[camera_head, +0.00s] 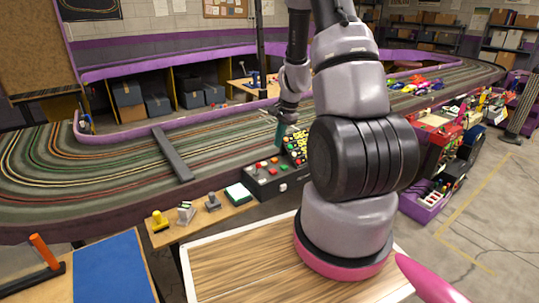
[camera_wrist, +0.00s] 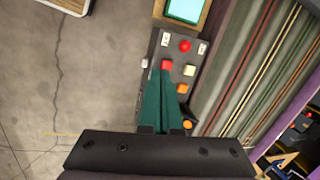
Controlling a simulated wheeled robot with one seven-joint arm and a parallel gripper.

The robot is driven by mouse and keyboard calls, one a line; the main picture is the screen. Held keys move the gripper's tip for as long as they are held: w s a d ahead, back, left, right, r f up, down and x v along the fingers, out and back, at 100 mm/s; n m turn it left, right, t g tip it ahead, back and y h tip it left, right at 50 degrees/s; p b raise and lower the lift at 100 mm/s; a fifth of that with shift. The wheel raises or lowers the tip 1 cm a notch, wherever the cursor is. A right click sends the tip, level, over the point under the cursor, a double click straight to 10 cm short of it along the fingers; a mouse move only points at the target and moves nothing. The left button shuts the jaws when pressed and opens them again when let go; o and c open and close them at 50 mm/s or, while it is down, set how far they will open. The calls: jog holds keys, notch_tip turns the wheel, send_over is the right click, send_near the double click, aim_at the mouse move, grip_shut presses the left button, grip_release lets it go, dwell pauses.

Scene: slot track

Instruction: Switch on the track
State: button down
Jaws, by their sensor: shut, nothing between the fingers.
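The track's control box (camera_head: 262,184) is dark with red, green and yellow buttons, and stands on the bench along the front edge of the slot track (camera_head: 230,150). My gripper (camera_head: 279,143) points down over the back of this box, its teal fingers closed and empty. In the wrist view the gripper (camera_wrist: 167,76) reaches over the grey button panel (camera_wrist: 153,70), with its tips close to a square red button (camera_wrist: 167,64). A round red button (camera_wrist: 185,46), a white button (camera_wrist: 189,70) and an orange button (camera_wrist: 187,125) show around the fingers. I cannot tell whether the tips touch anything. The fingers hide part of the panel.
A green-topped pad (camera_head: 238,193) and small yellow and grey devices (camera_head: 186,212) stand left of the box. A dark bar (camera_head: 172,154) crosses the track. A wooden table (camera_head: 235,265) lies in front of it. Bins and red equipment (camera_head: 437,150) stand at right.

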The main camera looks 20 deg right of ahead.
jog(key=x, duration=0.3)
jog(key=w+x, duration=0.1)
jog(key=x, duration=0.3)
jog(key=w+a+x, duration=0.1)
jog(key=x, duration=0.3)
jog(key=shift+a+r, duration=0.1)
jog(key=shift+a, duration=0.05)
jog(key=shift+w+a, duration=0.2)
jog(key=shift+w, duration=0.25)
